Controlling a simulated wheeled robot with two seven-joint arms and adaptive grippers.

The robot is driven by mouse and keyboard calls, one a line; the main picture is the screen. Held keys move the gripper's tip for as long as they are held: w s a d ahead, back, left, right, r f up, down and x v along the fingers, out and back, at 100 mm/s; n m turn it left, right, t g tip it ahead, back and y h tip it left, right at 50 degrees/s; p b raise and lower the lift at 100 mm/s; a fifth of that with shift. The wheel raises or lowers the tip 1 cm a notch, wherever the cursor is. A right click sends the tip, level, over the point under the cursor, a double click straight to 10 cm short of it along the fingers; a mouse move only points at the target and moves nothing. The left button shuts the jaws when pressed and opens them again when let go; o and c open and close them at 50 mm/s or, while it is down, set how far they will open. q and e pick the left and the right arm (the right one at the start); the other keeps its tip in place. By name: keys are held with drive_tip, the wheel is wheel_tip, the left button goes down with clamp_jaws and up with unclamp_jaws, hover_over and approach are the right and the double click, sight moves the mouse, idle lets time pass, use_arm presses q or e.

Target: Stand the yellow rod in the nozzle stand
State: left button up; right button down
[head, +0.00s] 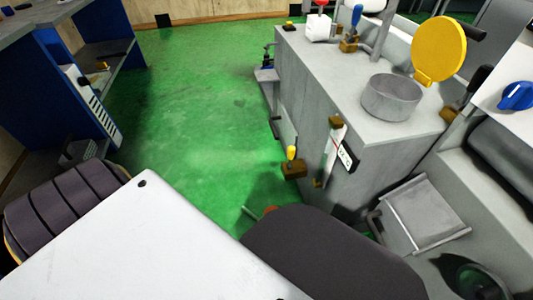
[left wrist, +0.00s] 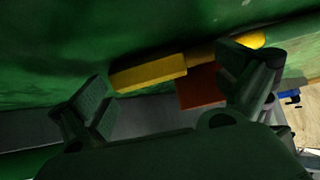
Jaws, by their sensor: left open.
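In the left wrist view my left gripper (left wrist: 172,92) is open, its two dark fingers spread wide. A yellow bar (left wrist: 148,75), which looks like the yellow rod, lies beyond the fingertips and stretches from between them to behind the right finger. I cannot tell how far it is from the fingers. A red-brown block (left wrist: 200,88) sits against it, partly hidden by the right finger. The rod is not clear in the head view, and neither gripper shows there. I cannot pick out the nozzle stand with certainty in either view.
The grey machine (head: 330,110) fills the right side, with a round pan (head: 392,97) and a yellow disc (head: 439,48) on top. A yellow knob on a brown block (head: 293,167) juts from its side. Blue shelving (head: 75,90) stands at left. Green floor (head: 200,120) between is clear.

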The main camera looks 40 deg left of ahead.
use_arm(q)
drive_tip(key=shift+w, duration=0.1)
idle(0.4)
drive_tip(key=c, duration=1.3)
